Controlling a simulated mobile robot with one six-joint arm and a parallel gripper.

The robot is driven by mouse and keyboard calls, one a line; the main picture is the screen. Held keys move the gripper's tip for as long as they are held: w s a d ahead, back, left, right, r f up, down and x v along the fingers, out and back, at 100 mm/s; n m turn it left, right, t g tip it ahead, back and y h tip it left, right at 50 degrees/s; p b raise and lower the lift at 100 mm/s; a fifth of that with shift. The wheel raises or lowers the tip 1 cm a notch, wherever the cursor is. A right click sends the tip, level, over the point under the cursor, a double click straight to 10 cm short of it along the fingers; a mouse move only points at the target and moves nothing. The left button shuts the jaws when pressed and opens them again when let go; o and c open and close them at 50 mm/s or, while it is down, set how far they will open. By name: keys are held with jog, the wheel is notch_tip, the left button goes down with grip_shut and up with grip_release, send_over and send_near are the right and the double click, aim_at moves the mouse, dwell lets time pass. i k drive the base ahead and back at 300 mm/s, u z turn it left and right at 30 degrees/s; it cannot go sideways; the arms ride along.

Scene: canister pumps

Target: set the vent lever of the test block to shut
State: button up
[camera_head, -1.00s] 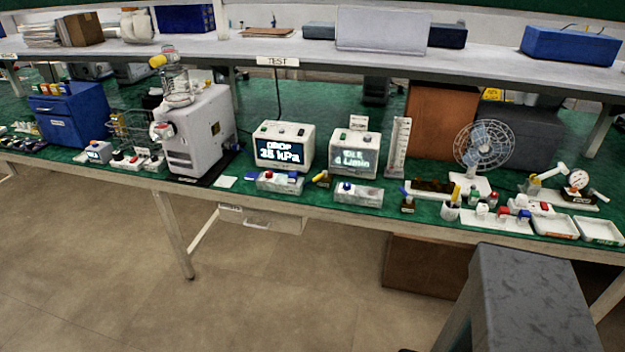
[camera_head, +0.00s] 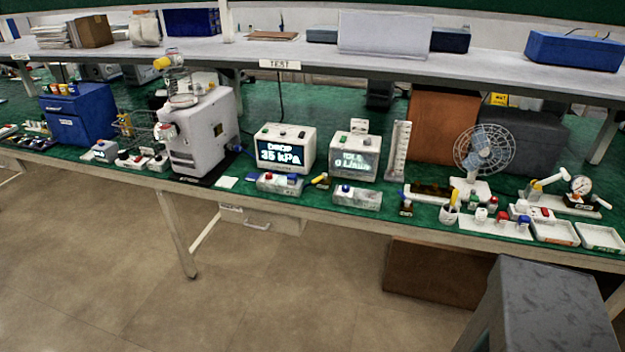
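Two small grey blocks stand at the bench's front edge under the TEST sign (camera_head: 279,64). The left block (camera_head: 279,184) has a red knob and a blue part on top and sits before a display box (camera_head: 285,150) reading DROP 35 kPa. The right block (camera_head: 357,197) has a blue knob and sits before a second display box (camera_head: 354,155), whose text is blurred. I cannot tell which of these is the test block. Its vent lever is too small to make out, and so is the lever's setting. My gripper is not in view.
A pale pump (camera_head: 204,135) with a glass canister stands left. A fan (camera_head: 485,152), a pen cup (camera_head: 449,212) and white trays (camera_head: 555,231) stand right. A grey upright box shape (camera_head: 548,305) fills the lower right. The floor (camera_head: 90,260) before the bench is clear.

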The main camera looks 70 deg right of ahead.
aim_at(319, 180)
jog(key=z, duration=0.1)
jog(key=i, duration=0.95)
jog(key=u, duration=0.1)
